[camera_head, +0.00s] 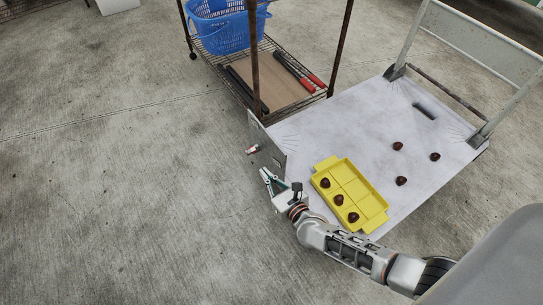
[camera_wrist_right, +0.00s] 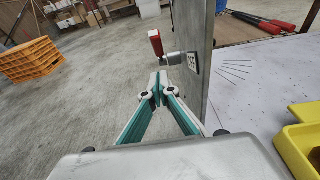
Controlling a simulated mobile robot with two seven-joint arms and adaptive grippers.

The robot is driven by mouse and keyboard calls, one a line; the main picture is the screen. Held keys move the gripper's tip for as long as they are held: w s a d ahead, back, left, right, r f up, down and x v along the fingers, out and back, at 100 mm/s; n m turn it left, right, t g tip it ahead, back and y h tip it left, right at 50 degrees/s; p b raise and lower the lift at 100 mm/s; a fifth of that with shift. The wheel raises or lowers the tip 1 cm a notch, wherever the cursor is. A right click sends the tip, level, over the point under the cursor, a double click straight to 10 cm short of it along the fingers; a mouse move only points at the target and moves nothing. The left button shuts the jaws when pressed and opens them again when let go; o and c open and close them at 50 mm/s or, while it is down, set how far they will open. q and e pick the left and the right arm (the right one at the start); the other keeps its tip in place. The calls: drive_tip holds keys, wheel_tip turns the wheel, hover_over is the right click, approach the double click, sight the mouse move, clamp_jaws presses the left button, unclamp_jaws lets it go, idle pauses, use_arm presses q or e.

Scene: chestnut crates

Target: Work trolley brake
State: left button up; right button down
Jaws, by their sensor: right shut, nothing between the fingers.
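The trolley (camera_head: 350,115) has a pale flat deck and a grey push handle at the upper right. An upright metal plate (camera_head: 267,141) stands at its left corner and carries the brake lever with a red grip (camera_head: 251,150). In the wrist view the red grip (camera_wrist_right: 156,43) points up from a metal pivot on the plate (camera_wrist_right: 190,50). My right gripper (camera_head: 265,174) is shut and empty, just in front of the lever. In the wrist view its fingertips (camera_wrist_right: 158,80) meet below the red grip, apparently apart from it. My left gripper is out of view.
A yellow compartment tray (camera_head: 321,166) with three chestnuts lies on the deck near my right arm. Three loose chestnuts (camera_head: 401,181) lie beyond it. A wire rack (camera_head: 237,86) with a blue basket (camera_head: 222,32) stands behind. The concrete floor at left is clear.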

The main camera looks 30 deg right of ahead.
sight(250, 151)
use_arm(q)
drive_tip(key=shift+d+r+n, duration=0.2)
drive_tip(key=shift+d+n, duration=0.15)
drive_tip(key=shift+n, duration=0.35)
use_arm(e)
drive_tip(key=shift+w+a+r, duration=0.1)
drive_tip(key=shift+w+r, duration=0.2)
drive_tip(key=shift+w, duration=0.6)
drive_tip(key=shift+w+d+r, duration=0.1)
drive_tip(key=shift+w+r, duration=0.15)
drive_tip(key=shift+w, duration=0.7)
drive_tip(key=shift+w+a+r, duration=0.1)
drive_tip(key=shift+w+r, duration=0.2)
drive_tip(key=shift+w, duration=0.6)
